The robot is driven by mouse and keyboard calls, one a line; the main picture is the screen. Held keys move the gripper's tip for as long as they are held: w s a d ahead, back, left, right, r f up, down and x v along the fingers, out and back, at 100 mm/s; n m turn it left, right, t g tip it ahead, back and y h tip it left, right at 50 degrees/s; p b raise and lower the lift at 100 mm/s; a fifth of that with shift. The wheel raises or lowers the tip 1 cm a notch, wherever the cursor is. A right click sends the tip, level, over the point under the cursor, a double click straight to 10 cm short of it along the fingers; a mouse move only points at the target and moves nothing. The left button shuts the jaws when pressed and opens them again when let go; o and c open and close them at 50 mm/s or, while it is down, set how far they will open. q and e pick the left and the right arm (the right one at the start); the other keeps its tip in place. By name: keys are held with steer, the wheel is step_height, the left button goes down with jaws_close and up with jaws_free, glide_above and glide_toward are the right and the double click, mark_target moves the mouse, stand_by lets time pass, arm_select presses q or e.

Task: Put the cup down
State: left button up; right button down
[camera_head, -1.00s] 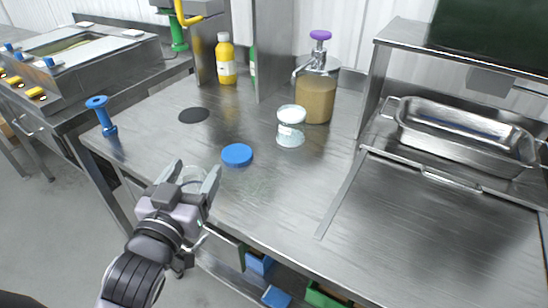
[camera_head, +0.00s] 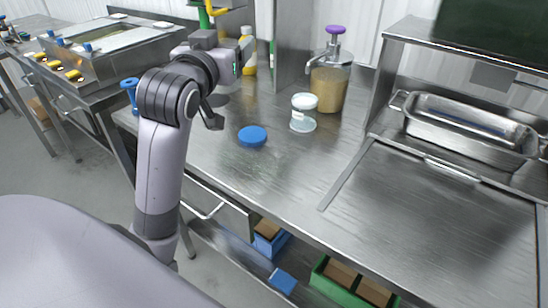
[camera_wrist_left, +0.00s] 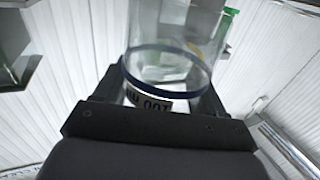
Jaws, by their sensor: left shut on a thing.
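A clear cup (camera_wrist_left: 175,60) with a dark blue band and a printed label stands out in the left wrist view. My left gripper (camera_wrist_left: 160,98) is shut on it, with a finger on each side. In the head view my left gripper (camera_head: 216,62) is at the rear left of the steel table (camera_head: 285,175), in front of the yellow bottle (camera_head: 249,60). There the cup is largely hidden by my own arm, and I cannot tell whether it touches the table. My right gripper is not in view.
A blue disc (camera_head: 252,136) lies on the table. A small white-topped container (camera_head: 304,103) stands by a brown-filled dispenser (camera_head: 329,88) with a purple pump top. A steel pan (camera_head: 470,125) is at right. A steel post (camera_head: 291,40) rises behind. The front middle is clear.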

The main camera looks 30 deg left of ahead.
arm_select(q)
step_height(320, 180, down, 20)
steer(key=b, duration=0.4)
steer(key=shift+r, duration=0.15)
steer(key=shift+f, duration=0.2)
steer(key=o, duration=1.1)
steer(key=shift+r, duration=0.2)
